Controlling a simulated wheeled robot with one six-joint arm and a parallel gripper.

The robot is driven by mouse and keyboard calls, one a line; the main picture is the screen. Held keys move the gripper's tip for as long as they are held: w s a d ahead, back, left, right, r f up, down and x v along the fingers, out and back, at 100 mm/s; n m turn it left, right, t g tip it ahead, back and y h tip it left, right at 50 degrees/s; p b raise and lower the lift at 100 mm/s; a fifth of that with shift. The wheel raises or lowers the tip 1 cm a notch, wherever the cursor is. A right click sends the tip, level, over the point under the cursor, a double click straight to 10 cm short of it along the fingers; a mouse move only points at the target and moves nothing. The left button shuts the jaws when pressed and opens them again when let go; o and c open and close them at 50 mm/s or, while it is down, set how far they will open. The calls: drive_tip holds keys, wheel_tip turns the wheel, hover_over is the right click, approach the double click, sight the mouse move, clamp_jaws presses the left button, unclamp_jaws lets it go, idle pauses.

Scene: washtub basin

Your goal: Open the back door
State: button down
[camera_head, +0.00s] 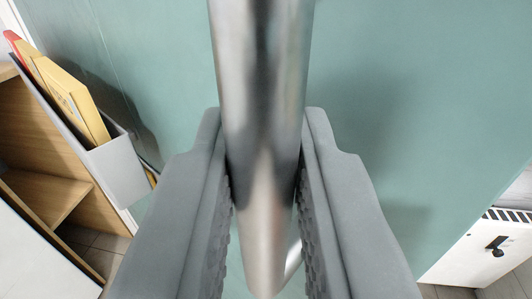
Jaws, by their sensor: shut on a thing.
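A long silver metal handle bar (262,70) runs from the top middle of the view down between my fingers. My gripper (265,185) is shut on this bar, with a grey ridged finger on each side of it. Behind it is a flat green panel (420,90), which looks like the door. The fingers and the bar hide part of the panel. I cannot tell from this view whether the door is ajar.
A grey holder (120,165) with yellow and red folders (75,95) is at left, by a wooden shelf unit (45,195). A white box (480,255) with a black knob and vents is at lower right. Bits of tiled floor show low down.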

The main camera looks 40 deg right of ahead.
drive_tip(key=w+a, duration=0.3)
drive_tip(key=a, duration=2)
drive_tip(key=w+a, duration=0.4)
drive_tip(key=a, duration=2)
drive_tip(key=shift+a, duration=0.2)
drive_tip(key=c, duration=1.4)
unclamp_jaws()
drive_tip(key=shift+c, duration=0.2)
